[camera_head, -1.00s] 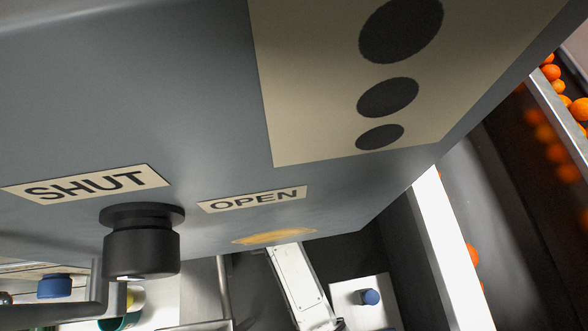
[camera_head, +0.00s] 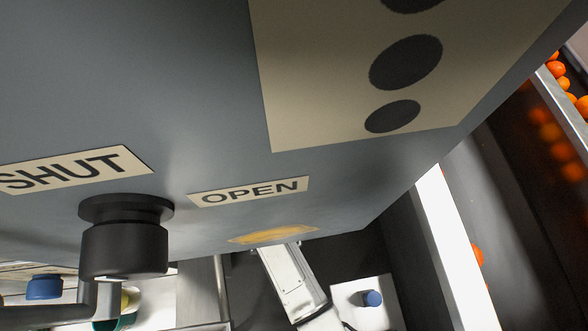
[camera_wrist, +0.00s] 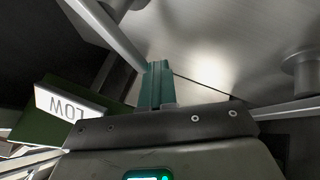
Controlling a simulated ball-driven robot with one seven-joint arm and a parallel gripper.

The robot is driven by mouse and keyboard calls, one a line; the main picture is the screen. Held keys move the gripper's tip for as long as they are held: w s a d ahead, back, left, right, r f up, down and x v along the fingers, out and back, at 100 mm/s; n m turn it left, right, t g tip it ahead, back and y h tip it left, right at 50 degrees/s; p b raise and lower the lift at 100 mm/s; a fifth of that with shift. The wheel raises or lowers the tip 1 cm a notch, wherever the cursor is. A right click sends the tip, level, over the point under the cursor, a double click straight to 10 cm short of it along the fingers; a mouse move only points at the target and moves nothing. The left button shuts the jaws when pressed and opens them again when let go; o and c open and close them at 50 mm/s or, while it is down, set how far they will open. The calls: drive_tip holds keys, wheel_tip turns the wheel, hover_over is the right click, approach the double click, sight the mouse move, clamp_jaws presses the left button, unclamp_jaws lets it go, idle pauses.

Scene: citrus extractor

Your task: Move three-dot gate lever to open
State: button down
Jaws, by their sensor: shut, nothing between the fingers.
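The three-dot plate (camera_head: 330,90) is on a grey housing. Below it are the SHUT label (camera_head: 75,168) on the left and the OPEN label (camera_head: 250,190) on the right. A black round knob (camera_head: 124,245) hangs between them, nearer SHUT. A grey bent bar (camera_head: 75,312) shows at the lower left; I cannot tell if it joins the knob. In the wrist view my gripper (camera_wrist: 157,80) has teal fingers closed together with nothing between them, beside a pale grey bar (camera_wrist: 105,30). I cannot make out the gripper for sure in the head view.
Oranges (camera_head: 560,75) lie in a metal-edged channel at the right. A blue knob (camera_head: 372,298) stands on a white plate at the bottom, another blue knob (camera_head: 44,287) at lower left. A LOW label (camera_wrist: 68,103) and a grey round knob (camera_wrist: 302,70) show in the wrist view.

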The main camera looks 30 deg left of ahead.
drive_tip(key=w+m+h+b, duration=0.1)
drive_tip(key=m, duration=0.1)
drive_tip(key=w+m+h, duration=0.2)
drive_tip(key=shift+d+m+b, duration=0.2)
drive_tip(key=shift+m+b, duration=0.1)
drive_tip(key=shift+b, duration=0.05)
drive_tip(key=shift+w+d, duration=0.15)
drive_tip(key=shift+w, duration=0.2)
idle(0.4)
